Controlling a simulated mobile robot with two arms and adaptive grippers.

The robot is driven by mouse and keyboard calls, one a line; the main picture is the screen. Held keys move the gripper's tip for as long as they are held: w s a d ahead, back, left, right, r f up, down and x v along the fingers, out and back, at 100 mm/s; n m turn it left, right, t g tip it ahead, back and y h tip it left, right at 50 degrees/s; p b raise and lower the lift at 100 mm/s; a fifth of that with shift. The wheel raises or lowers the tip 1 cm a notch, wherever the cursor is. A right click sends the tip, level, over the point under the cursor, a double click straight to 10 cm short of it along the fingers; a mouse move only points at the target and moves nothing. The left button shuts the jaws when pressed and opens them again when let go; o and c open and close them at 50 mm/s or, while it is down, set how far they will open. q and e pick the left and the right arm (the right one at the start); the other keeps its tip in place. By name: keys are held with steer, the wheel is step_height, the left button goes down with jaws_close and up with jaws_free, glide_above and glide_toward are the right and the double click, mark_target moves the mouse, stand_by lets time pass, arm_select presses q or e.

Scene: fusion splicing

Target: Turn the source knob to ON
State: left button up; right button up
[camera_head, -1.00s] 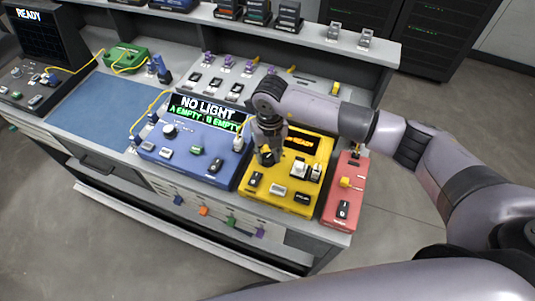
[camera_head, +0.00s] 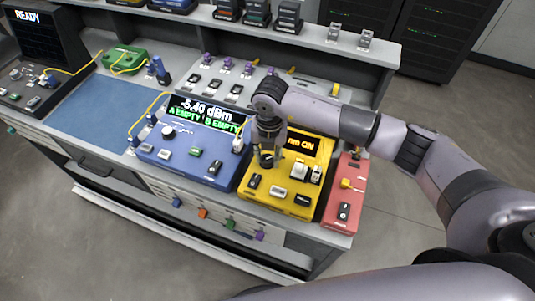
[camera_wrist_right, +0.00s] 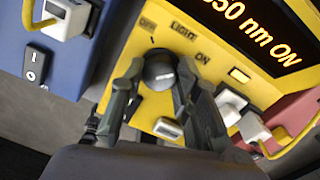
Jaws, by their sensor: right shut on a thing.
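The yellow source box (camera_head: 283,200) stands on the bench between a blue meter box and a red box. Its dark round knob (camera_wrist_right: 159,72) shows in the right wrist view, below the labels OFF, LIGHT and ON. My right gripper (camera_wrist_right: 161,68) has one finger on each side of the knob and is shut on it. The source's display (camera_wrist_right: 250,30) reads "nm ON" in orange, partly cut off. In the head view my right gripper (camera_head: 267,158) reaches down from above and hides most of the knob. My left gripper is not in view.
The blue meter box (camera_head: 190,152) reads "-5.40 dBm" and "A EMPTY B EMPTY". The red box (camera_head: 345,197) with a black switch is close on the right. White connectors (camera_head: 300,173) stand on the yellow box beside my gripper. A blue mat (camera_head: 100,105) lies further left.

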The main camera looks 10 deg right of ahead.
mark_target(269, 158)
steer(key=shift+r, duration=0.1)
steer(key=o, duration=1.2)
steer(key=shift+c, duration=0.2)
steer(key=shift+r, duration=0.2)
step_height(269, 158, up, 12)
steer(key=shift+d+f, duration=0.2)
steer(key=shift+f, duration=0.05)
